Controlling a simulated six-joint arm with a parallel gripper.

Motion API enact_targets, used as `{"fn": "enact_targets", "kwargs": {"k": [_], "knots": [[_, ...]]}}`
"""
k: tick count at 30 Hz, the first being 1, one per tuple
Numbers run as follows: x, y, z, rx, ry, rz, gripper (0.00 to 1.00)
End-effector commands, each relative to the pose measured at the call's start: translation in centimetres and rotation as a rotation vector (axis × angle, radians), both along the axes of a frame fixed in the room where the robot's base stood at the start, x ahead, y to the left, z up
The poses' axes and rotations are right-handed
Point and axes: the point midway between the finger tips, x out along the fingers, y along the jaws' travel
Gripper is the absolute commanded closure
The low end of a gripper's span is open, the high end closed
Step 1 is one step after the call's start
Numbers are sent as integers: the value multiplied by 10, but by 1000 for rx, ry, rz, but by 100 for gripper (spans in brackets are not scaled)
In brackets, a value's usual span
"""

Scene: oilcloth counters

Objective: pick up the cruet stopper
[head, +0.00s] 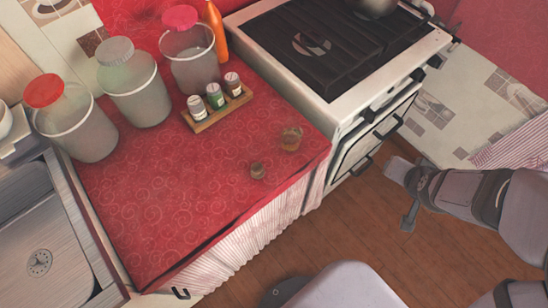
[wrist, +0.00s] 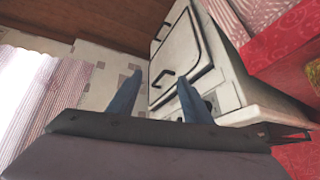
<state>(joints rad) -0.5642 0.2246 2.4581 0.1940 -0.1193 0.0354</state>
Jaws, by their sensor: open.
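Two small brownish things stand on the red oilcloth counter (head: 160,205) near its right front corner. The smaller, darker one (head: 257,171) looks like the cruet stopper, though it is too small to be sure. The larger amber one (head: 291,138) is a little behind and to its right. My gripper (head: 405,200) is at the right, out over the floor in front of the stove and well away from both. In the wrist view its two blue fingers (wrist: 157,100) are apart with nothing between them.
Three lidded jars (head: 135,90) and an orange bottle (head: 215,30) stand at the counter's back. A wooden rack (head: 218,108) holds three small bottles. A stove (head: 340,85) adjoins the counter on the right, a sink (head: 40,235) on the left. The counter's front middle is clear.

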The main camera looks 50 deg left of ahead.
Motion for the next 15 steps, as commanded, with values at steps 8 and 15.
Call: {"fn": "enact_targets", "kwargs": {"k": [8,15], "knots": [[-20,145,65,187,-298,189,55],[-94,236,116,373,-532,348,55]]}}
